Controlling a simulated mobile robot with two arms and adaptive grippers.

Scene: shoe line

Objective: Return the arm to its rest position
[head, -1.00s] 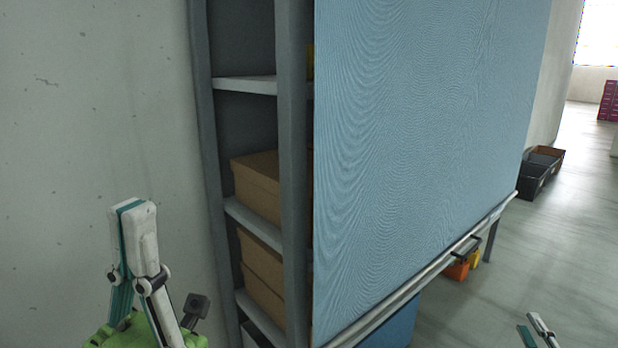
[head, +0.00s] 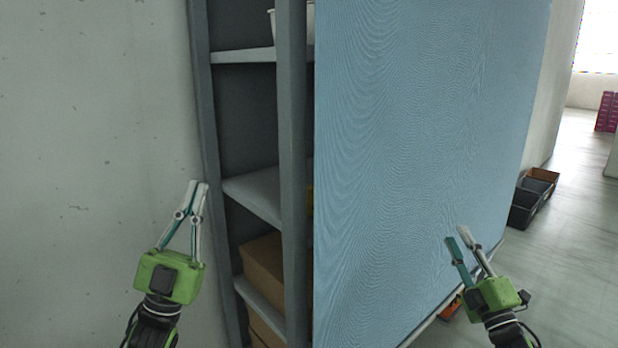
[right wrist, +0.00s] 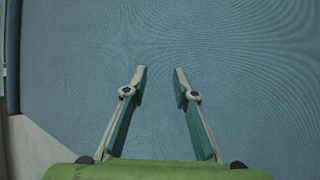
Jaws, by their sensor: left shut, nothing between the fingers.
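My left gripper (head: 198,186) is raised, fingers pointing up, in front of the bare wall just left of the shelf unit. Its fingertips meet and hold nothing. My right gripper (head: 457,237) is in front of the lower right part of the blue panel (head: 420,130), fingers pointing up and left. In the right wrist view its fingers (right wrist: 160,72) stand apart with nothing between them, facing the blue surface. I cannot tell how close the fingertips are to the panel.
A grey shelf unit (head: 201,110) with brown boxes (head: 262,268) stands behind the panel's left edge. A white container (head: 305,25) shows on an upper shelf. Dark bins (head: 530,198) stand on the floor at right, with open floor (head: 570,270) beside them.

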